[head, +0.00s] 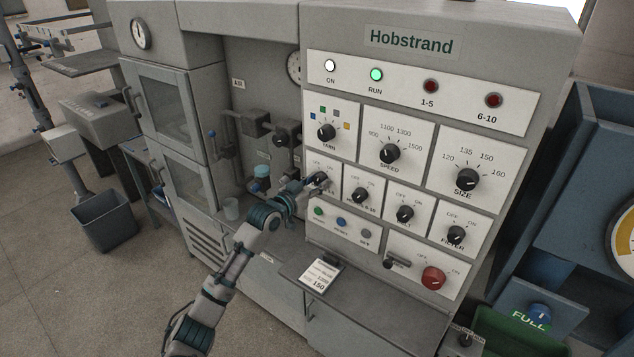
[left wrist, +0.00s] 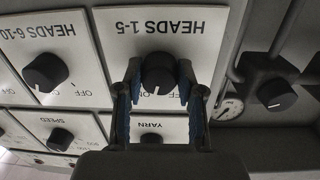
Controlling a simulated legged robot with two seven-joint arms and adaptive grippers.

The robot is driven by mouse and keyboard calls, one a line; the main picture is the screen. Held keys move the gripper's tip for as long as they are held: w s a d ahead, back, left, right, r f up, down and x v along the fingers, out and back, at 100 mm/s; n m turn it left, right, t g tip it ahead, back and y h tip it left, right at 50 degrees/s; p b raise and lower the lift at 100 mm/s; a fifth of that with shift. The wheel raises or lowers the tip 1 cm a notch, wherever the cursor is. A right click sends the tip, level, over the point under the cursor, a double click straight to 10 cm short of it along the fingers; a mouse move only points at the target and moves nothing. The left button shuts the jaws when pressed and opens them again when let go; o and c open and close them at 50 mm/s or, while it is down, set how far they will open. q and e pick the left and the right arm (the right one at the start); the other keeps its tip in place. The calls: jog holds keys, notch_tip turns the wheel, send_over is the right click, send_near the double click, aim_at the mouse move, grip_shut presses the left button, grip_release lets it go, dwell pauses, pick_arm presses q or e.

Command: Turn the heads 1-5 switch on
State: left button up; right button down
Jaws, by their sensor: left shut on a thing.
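The heads 1-5 switch is a black round knob (left wrist: 158,72) on a white plate, seen upside down in the left wrist view with "HEADS 1-5" printed on it. A small pale mark shows at the knob's lower edge there. My left gripper (left wrist: 158,82) is shut on this knob, one blue-padded finger on each side. The 1-5 lamp (head: 431,86) is dark red. My right gripper is not in view.
The heads 6-10 knob (head: 360,195) sits close to the right of my gripper, and the yarn knob (head: 326,132) is just above. Small buttons (head: 341,222) lie below. A shelf with a card (head: 320,275) juts out under the panel. A red knob (head: 433,278) is lower right.

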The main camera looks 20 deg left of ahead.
pick_arm(q)
jog(key=shift+a+r+m+p, duration=0.1)
jog(key=shift+r+m+p, duration=0.1)
jog(key=shift+m, duration=0.4)
jog(key=shift+r+m+p, duration=0.1)
jog(key=shift+m+p, duration=0.1)
jog(key=shift+m, duration=0.4)
jog(key=o, duration=1.1)
jog(key=shift+o, duration=0.2)
jog(key=shift+s+f, duration=0.1)
